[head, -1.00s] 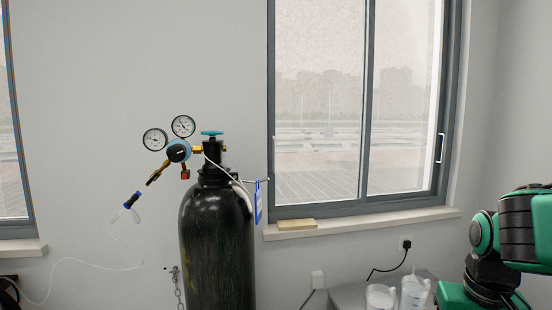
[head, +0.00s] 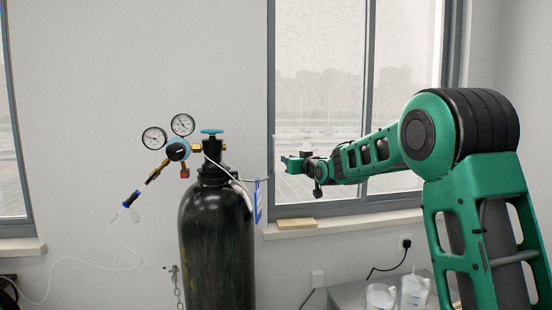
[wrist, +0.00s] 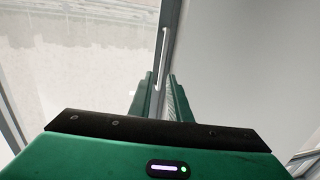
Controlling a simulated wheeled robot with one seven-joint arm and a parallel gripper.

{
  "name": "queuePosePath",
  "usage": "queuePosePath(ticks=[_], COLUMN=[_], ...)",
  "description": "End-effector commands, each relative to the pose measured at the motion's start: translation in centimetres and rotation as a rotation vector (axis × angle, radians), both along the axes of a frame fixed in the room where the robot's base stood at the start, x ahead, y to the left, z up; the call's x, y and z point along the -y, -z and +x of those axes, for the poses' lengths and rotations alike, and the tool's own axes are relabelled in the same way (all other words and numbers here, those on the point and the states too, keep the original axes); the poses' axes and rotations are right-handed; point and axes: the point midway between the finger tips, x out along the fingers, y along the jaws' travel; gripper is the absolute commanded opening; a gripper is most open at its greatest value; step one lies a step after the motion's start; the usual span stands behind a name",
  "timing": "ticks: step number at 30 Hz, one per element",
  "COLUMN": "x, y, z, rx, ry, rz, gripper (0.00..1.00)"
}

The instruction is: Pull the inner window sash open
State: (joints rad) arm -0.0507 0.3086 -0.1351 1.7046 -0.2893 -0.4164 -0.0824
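The sliding window (head: 369,60) has two panes in a dark grey frame. The left pane (head: 318,105) is visible in the head view; my arm covers much of the right pane. In the wrist view a slim white handle (wrist: 162,62) on the sash frame stands between the two green fingers of my gripper (wrist: 163,85). The fingers look open around it, with little clearance; contact cannot be made out.
A black gas cylinder (head: 215,240) with two gauges and a blue valve knob (head: 211,132) stands just left of my gripper. A wooden block (head: 296,224) lies on the sill (head: 345,225). White beakers (head: 413,292) stand on a grey surface below.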

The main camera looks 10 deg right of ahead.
Motion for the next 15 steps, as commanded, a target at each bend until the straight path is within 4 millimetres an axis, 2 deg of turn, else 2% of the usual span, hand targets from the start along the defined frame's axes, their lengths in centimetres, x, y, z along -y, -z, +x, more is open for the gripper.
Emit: queuePosePath(ticks=[8, 15], x=[-1.1, -1.9], y=[-0.5, -0.4], z=[2.5, 6.5], rx=[0.032, 0.031], ry=[-0.013, -0.012], rz=[0.004, 0.004], gripper=[0.17, 0.17])
